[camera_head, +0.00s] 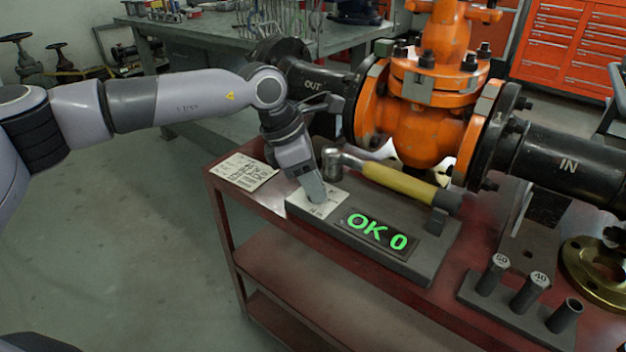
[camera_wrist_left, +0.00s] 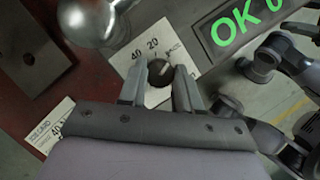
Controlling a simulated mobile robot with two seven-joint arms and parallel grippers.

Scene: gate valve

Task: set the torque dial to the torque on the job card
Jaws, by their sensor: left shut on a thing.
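The torque dial (camera_wrist_left: 161,72) is a dark round knob on a white plate marked 40 and 20, seen in the left wrist view. My left gripper (camera_wrist_left: 161,85) is shut on the dial, one finger on each side. In the head view my left gripper (camera_head: 315,195) comes down on the white plate (camera_head: 298,204) and hides the dial. A display (camera_head: 376,233) beside it reads "OK 0" in green.
A torque wrench with a yellow handle (camera_head: 400,184) lies behind the display on the grey base. An orange gate valve (camera_head: 425,130) stands behind it. A socket rack (camera_head: 520,305) and a brass flange (camera_head: 598,270) are at the right of the red cart (camera_head: 275,245).

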